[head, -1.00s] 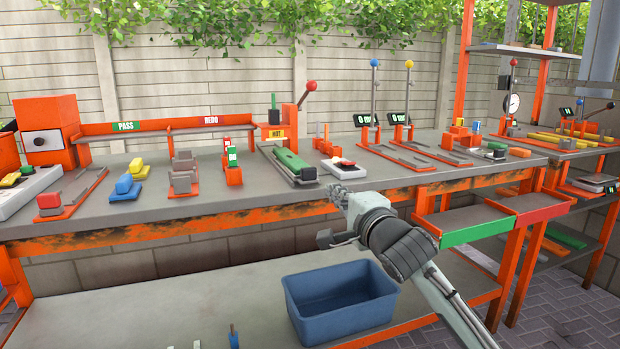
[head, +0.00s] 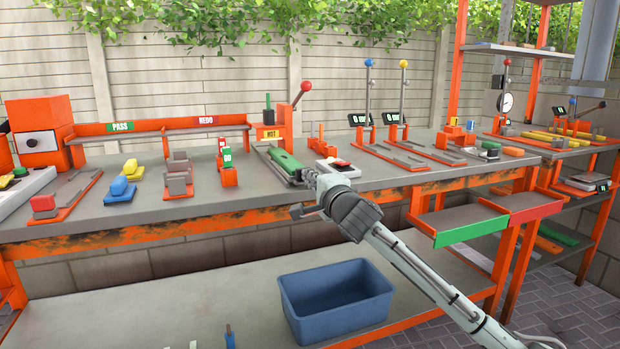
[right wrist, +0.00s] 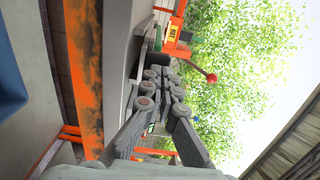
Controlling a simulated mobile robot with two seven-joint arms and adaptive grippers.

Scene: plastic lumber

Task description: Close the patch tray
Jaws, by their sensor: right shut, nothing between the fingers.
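No label marks the patch tray. The likeliest thing is the long grey tray (head: 270,152) with a green bar (head: 286,159) on it, running from below the HOT sign (head: 271,133) to the bench's front. My right gripper (head: 311,178) is at the near end of this tray, shut and empty. I cannot tell whether it touches the tray. In the right wrist view the shut fingers (right wrist: 165,78) point toward the HOT station, and a bit of green shows beyond them. My left gripper is not in view.
A red-knobbed lever (head: 304,88) rises behind the tray. Orange fixtures stand left. A blue bin (head: 335,300) sits on the lower shelf below my right arm.

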